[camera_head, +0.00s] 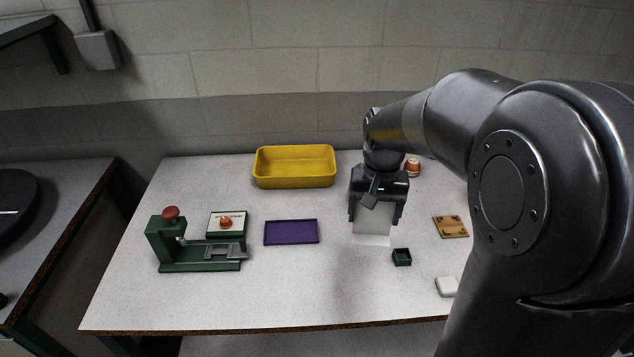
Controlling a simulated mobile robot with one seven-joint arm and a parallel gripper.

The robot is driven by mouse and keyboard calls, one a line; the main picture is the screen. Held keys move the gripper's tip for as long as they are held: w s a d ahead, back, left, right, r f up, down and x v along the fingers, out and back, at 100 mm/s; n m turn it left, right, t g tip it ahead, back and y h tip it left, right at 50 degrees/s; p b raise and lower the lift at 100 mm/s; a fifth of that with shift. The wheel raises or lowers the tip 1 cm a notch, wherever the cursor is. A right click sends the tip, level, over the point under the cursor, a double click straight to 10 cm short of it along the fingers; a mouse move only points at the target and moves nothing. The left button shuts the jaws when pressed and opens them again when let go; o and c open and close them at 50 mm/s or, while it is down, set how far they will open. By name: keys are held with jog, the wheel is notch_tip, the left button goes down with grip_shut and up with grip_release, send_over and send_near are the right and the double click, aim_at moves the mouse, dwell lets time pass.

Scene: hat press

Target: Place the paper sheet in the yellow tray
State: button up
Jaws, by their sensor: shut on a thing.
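The yellow tray (294,182) stands at the back middle of the table, close to the wall, and looks empty. My gripper (374,218) is to the right of the tray and nearer the front, pointing down. It is shut on the white paper sheet (372,226). The sheet shows below and between the fingers, and its upper part is hidden by the gripper. I cannot tell whether its lower edge touches the table.
A purple tray (291,232) lies left of my gripper. A green press (200,265) with a red knob stands at the left. The front middle is clear.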

jog(key=w+a+r+n, duration=0.1)
jog(key=w+a, duration=0.2)
jog(key=w, duration=1.2)
jog(key=w+a+r+n, duration=0.1)
jog(key=w+a, duration=0.2)
jog(key=w, duration=1.2)
jog(key=shift+w+a+f, duration=0.7)
jog(key=shift+a+f, duration=1.15)
jog(key=shift+f, duration=0.05)
jog(key=shift+w+a+f, duration=0.7)
jog(key=shift+a+f, duration=1.15)
jog(key=shift+w+a+f, duration=0.7)
jog(key=shift+a+f, duration=1.15)
jog(key=shift+f, duration=0.05)
jog(key=shift+f, duration=0.55)
jog(key=o, duration=1)
jog(key=shift+c, duration=0.2)
